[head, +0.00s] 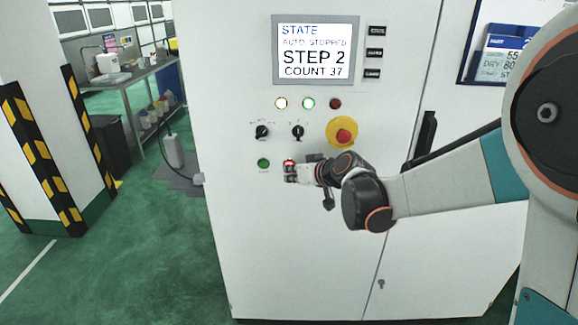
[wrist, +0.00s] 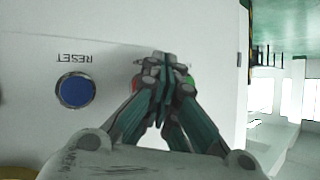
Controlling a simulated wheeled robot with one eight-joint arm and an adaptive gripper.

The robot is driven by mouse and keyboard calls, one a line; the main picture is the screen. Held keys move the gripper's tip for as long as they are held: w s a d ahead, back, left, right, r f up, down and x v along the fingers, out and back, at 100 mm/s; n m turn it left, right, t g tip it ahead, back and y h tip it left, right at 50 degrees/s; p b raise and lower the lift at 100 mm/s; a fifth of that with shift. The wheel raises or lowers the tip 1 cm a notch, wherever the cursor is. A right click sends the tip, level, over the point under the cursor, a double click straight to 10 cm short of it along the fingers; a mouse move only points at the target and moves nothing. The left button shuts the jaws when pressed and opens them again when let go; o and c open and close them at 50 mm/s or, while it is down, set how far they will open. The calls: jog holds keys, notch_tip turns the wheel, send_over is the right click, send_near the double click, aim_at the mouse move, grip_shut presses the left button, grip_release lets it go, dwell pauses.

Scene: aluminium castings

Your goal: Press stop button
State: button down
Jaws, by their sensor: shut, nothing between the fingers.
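The red stop button (head: 289,162) is on the white cabinet front, to the right of the green button (head: 264,163). It looks lit, and my gripper partly covers it. My gripper (head: 290,172) is shut and empty, its fingertips at the stop button; I cannot tell whether they touch it. In the wrist view my closed fingers (wrist: 166,58) hide most of the stop button, and the green button (wrist: 190,80) shows just behind them. The screen (head: 315,50) reads "AUTO STOPPED", "STEP 2" and "COUNT 37".
A blue RESET button (wrist: 75,91) is beside the fingers in the wrist view. Above my gripper are a red emergency knob on a yellow base (head: 343,131), two black selector knobs (head: 298,131) and indicator lamps (head: 308,104). A striped pillar (head: 60,150) stands at left.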

jog(key=shift+s, duration=0.6)
jog(key=shift+s+a, duration=0.15)
jog(key=shift+s, duration=2.35)
